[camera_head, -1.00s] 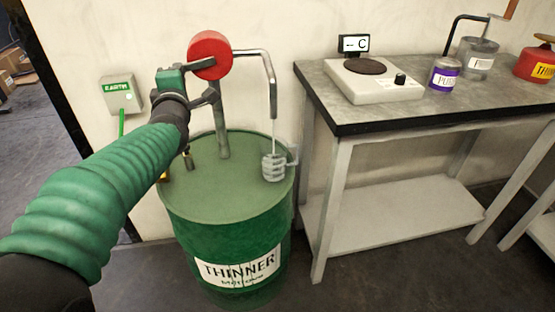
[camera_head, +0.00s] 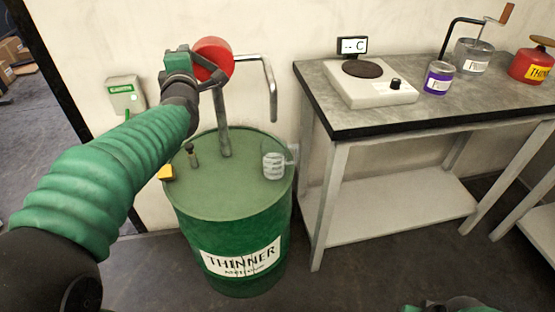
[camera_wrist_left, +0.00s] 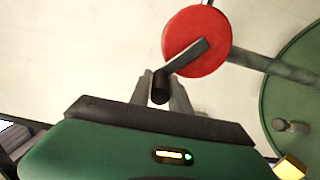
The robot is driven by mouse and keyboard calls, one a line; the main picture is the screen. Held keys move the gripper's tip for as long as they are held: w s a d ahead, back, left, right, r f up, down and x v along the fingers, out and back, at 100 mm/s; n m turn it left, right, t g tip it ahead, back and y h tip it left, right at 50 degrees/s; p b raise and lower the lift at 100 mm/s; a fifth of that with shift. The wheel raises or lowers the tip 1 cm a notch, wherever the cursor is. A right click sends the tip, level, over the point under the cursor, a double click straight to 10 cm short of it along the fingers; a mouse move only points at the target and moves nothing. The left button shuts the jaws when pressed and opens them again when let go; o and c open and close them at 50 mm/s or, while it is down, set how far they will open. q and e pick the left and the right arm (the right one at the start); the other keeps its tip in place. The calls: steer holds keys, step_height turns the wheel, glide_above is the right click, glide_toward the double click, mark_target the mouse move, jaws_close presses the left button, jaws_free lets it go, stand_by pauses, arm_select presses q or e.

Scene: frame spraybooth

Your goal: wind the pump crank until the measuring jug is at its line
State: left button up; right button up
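The red pump head (camera_head: 213,58) stands on a pipe on the green thinner drum (camera_head: 200,196). Its dark crank (camera_wrist_left: 187,57) has a short handle (camera_wrist_left: 160,88) at its end. My left gripper (camera_wrist_left: 164,94) has its fingers on either side of that handle and appears shut on it; in the head view it is at the pump's front (camera_head: 212,78). The clear measuring jug (camera_head: 273,166) stands upright on the drum lid, under the spout (camera_head: 270,90). No stream shows below the spout. The jug's level and line are too small to read. My right gripper's fingers are not seen.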

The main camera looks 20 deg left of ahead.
arm_select(q)
steer(key=shift+o, duration=1)
steer(key=shift+d, duration=0.1)
steer(key=shift+s, duration=0.1)
jaws_close()
steer(key=shift+r, duration=0.1)
